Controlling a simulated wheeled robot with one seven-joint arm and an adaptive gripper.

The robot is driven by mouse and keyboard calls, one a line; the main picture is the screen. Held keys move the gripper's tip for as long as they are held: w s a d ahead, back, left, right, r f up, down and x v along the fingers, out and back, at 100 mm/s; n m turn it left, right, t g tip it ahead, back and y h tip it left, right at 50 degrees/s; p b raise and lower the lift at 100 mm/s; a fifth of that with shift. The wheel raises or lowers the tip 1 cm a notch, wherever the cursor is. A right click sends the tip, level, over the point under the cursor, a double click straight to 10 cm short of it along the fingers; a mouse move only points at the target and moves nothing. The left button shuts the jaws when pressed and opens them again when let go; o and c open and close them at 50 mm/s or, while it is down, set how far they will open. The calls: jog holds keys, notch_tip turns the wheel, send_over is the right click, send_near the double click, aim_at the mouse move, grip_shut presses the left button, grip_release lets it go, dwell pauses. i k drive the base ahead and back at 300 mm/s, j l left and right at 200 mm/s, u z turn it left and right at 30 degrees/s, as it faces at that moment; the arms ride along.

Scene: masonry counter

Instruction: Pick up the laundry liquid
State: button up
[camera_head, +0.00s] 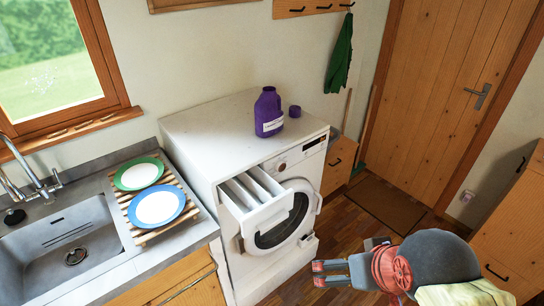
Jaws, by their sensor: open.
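The laundry liquid (268,113) is a purple bottle with a white label. My gripper (318,273) is at the lower middle right, in front of the washing machine and well away from the bottle. Its two fingers point left, spread apart with nothing between them.
The detergent drawer (257,203) is pulled out, and the round door (285,218) is below it. A sink (65,250) and a wooden rack (140,236) with green and blue-rimmed plates are at left. A wooden door (430,90) stands at right. The machine's top is otherwise clear.

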aim_at(269, 117)
jog(key=i+l+u, duration=0.35)
jog(key=i, duration=0.2)
jog(key=i+l+u, duration=0.35)
jog(key=i+l, duration=0.2)
